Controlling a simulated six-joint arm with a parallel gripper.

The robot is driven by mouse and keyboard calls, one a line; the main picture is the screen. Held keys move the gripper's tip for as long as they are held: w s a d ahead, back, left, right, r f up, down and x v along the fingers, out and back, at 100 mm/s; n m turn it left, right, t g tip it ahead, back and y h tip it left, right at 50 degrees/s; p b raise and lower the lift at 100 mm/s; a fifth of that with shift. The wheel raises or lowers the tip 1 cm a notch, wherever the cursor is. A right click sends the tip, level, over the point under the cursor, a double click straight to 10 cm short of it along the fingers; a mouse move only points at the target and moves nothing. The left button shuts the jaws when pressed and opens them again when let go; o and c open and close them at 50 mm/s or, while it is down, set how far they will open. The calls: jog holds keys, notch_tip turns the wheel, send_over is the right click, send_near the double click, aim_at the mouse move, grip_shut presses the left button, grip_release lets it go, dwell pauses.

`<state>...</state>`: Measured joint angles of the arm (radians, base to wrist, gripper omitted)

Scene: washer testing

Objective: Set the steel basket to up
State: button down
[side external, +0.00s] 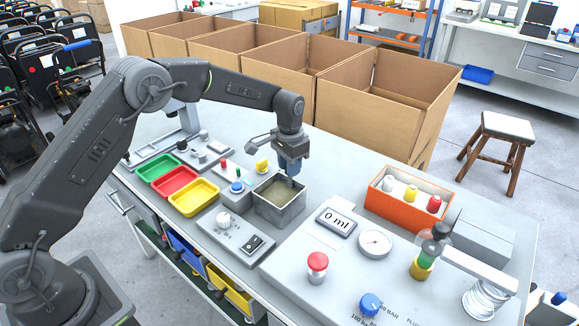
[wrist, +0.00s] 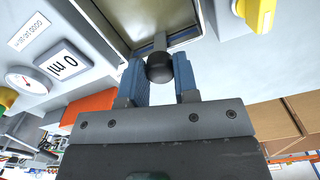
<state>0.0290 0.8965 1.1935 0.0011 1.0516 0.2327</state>
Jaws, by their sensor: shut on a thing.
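A grey open metal tank (side external: 272,212) with a brownish interior stands near the middle of the bench. My gripper (side external: 290,172) points down over its back right side, with blue fingers. In the wrist view my gripper (wrist: 160,70) is shut on a round black knob (wrist: 160,68) on a short steel rod (wrist: 160,42) at the tank's edge. This appears to be the steel basket's handle. The basket's body cannot be made out; the tank's rim (wrist: 185,38) and my fingers hide much of it.
Green, red and yellow trays (side external: 193,197) lie left of the tank. A control box with a black switch (side external: 254,244) stands in front. The panel with the 0 ml display (side external: 337,221) and an orange box of bottles (side external: 400,213) are right. Cardboard boxes (side external: 385,105) stand behind.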

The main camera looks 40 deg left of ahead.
jog(key=shift+r, duration=1.7)
jog(key=c, duration=1.3)
grip_release()
jog(key=o, duration=0.4)
jog(key=shift+f, duration=0.1)
jog(key=shift+o, duration=0.2)
notch_tip(320, 180, up, 14)
